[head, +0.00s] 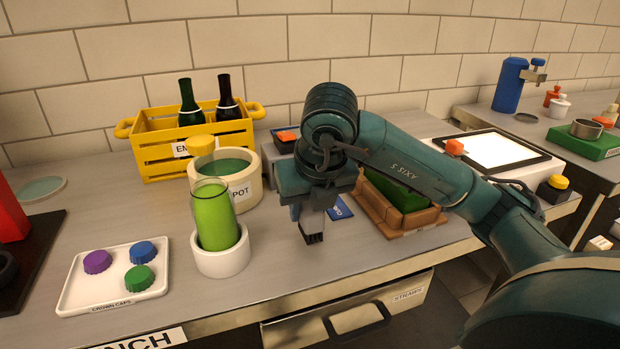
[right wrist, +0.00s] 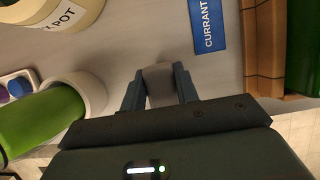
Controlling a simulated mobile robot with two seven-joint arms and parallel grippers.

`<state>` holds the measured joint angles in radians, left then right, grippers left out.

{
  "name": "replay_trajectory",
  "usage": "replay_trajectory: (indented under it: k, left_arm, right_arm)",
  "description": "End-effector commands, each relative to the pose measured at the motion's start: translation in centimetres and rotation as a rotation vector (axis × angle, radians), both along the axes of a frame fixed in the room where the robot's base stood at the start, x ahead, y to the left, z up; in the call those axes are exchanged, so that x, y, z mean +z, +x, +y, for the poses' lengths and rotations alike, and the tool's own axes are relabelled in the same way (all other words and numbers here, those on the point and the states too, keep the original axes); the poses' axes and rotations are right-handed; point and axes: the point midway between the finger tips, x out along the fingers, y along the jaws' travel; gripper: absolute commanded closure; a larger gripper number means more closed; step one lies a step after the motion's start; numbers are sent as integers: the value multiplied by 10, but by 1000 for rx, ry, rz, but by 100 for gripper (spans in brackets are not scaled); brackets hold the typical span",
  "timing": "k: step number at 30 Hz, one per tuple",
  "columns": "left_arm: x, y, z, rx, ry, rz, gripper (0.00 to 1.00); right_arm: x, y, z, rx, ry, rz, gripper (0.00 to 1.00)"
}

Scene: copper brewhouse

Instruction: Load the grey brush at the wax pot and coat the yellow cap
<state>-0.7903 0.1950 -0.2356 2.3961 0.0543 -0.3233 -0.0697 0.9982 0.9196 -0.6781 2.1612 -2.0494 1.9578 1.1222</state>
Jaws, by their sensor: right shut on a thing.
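The grey brush (head: 313,221) is held in my right gripper (head: 312,205), dark end down, above the bench; the right wrist view shows its grey body (right wrist: 160,85) between the fingers. The wax pot (head: 247,187) is a cream pot with dark green contents, left of the gripper and apart from the brush. The yellow cap (head: 201,145) shows above the bright green bottle (head: 213,218), which leans slightly in a white round holder (head: 222,262) in front of the pot. My left gripper is not in view.
A white tray (head: 72,296) with purple, blue and green crown caps lies at the front left. A yellow crate (head: 160,159) with dark bottles stands behind the pot. A wooden box (head: 413,220) and a blue card (head: 340,208) lie near my right gripper. The front bench middle is clear.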

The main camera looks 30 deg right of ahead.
Motion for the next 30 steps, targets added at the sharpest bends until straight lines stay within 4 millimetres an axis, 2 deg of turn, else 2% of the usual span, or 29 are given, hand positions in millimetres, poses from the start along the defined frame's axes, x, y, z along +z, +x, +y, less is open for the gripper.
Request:
replay_trajectory:
  k: [3,18,22,30]
  left_arm:
    - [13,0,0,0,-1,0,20]
    - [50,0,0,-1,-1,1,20]
    - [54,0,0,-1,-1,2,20]
    - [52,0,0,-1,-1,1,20]
  right_arm:
    - [17,0,0,-1,1,-3,100]
    - [67,0,0,-1,0,-1,100]
    - [73,0,0,-1,0,0,100]
    - [72,0,0,-1,1,0,100]
